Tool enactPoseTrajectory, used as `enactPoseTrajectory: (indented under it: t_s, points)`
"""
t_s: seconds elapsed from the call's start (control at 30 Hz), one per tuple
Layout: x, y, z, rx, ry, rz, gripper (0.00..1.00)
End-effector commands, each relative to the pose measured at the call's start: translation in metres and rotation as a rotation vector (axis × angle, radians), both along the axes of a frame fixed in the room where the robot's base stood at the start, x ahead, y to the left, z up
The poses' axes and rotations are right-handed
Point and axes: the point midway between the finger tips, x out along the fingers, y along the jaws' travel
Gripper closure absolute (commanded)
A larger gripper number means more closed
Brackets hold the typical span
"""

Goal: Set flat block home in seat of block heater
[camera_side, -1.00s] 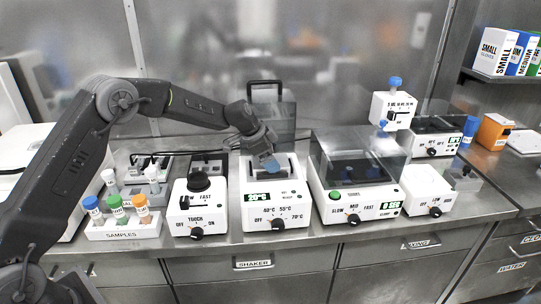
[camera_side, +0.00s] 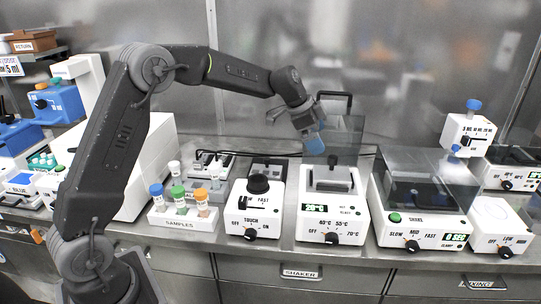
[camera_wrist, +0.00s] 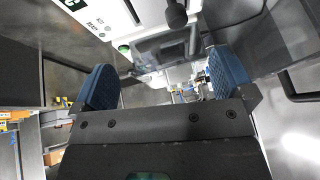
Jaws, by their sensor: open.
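The block heater (camera_side: 331,222) is a white box with a green temperature display and a black dial. Its clear lid (camera_side: 336,135) stands open behind, with a dark handle on top. A grey flat surface (camera_side: 333,184) shows in the heater's top opening; I cannot tell whether it is the flat block or the bare seat. My gripper (camera_side: 312,143) hangs above the heater's back left, clear of it. In the wrist view its blue-padded fingers (camera_wrist: 163,82) are wide apart with nothing between them. Part of the heater (camera_wrist: 85,15) shows at that view's top left.
The touch mixer (camera_side: 255,205) stands close left of the heater. The shaker (camera_side: 421,200) with its clear cover stands close right. A samples rack (camera_side: 182,221) with capped tubes is farther left. The metal wall is behind; a narrow counter strip is free in front.

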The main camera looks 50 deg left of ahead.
Motion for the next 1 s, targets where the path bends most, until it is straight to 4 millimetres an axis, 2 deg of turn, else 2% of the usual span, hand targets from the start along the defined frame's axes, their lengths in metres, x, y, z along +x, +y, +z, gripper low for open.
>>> enactPoseTrajectory:
  t_s: [0.17, 0.27, 0.4, 0.53, 0.67, 0.8, 0.9, 1.0]
  points:
    - [-0.013, -0.006, 0.013, -0.003, 0.005, 0.024, 0.0]
    - [-0.041, -0.017, 0.036, -0.009, 0.019, 0.081, 0.0]
    - [-0.106, -0.036, 0.068, -0.024, 0.049, 0.208, 0.0]
    - [-0.172, -0.05, 0.085, -0.039, 0.071, 0.339, 0.0]
    - [-0.238, -0.059, 0.088, -0.059, 0.077, 0.475, 0.0]
    - [-0.302, -0.062, 0.077, -0.083, 0.074, 0.617, 0.0]
    - [-0.335, -0.062, 0.064, -0.101, 0.069, 0.698, 0.0]
    - [-0.356, -0.061, 0.054, -0.115, 0.064, 0.758, 0.0]
